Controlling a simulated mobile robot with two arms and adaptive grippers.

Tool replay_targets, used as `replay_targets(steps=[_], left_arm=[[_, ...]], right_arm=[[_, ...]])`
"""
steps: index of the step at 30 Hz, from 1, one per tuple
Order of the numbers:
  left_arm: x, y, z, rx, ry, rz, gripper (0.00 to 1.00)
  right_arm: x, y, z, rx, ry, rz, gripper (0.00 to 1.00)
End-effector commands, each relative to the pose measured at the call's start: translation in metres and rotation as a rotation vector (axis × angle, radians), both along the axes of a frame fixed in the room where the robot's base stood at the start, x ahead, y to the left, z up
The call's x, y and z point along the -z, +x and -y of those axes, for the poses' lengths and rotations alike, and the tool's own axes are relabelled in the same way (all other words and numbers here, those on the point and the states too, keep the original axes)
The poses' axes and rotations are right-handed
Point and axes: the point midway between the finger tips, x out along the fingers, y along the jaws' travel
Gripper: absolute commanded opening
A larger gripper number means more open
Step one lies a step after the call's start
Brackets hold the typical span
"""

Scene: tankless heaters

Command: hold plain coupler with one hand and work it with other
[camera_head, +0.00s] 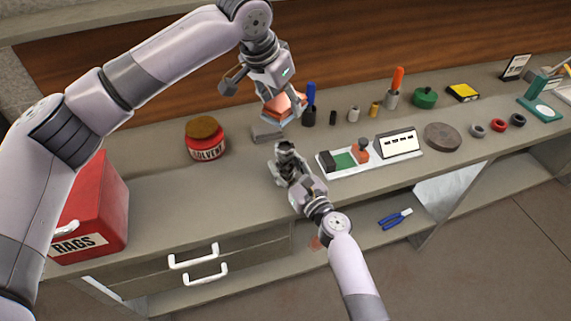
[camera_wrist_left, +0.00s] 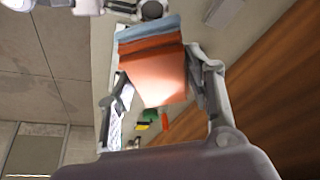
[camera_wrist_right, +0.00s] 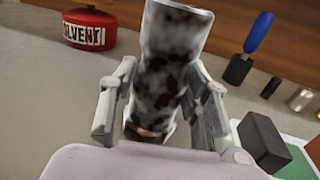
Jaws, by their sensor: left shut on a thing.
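My left gripper (camera_head: 281,104) is shut on an orange folded cloth-like block (camera_wrist_left: 158,75) with a grey-blue layer at its far end. It holds it above the counter, behind and apart from my right gripper. My right gripper (camera_head: 287,158) is closed around the plain coupler (camera_wrist_right: 170,65), a cylinder mottled with dark, white and grey patches and a brownish patch low down. The coupler's upper end stands out beyond the fingers; in the head view it shows small and dark (camera_head: 286,149). The coupler is above the counter.
A red solvent tin (camera_head: 206,148) stands to the left, and a red rags box (camera_head: 95,212) at the front left. A grey block (camera_head: 267,133) lies behind the right gripper. A white tray (camera_head: 400,160) with fittings is to the right. Small parts and brushes line the back.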

Motion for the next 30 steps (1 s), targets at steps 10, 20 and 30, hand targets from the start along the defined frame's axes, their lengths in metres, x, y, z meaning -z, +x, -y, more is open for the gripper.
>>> replay_targets(steps=[10, 20, 30], left_arm=[[0.0, 0.0, 0.0, 0.0, 0.0, 0.0, 0.25], [0.0, 0.0, 0.0, 0.0, 0.0, 0.0, 0.25], [0.014, -0.01, 0.006, 0.011, -0.002, -0.004, 0.25]], right_arm=[[0.0, 0.0, 0.0, 0.0, 0.0, 0.0, 0.17], [0.0, 0.0, 0.0, 0.0, 0.0, -0.001, 0.04], [0.0, 0.0, 0.0, 0.0, 0.0, -0.001, 0.04]])
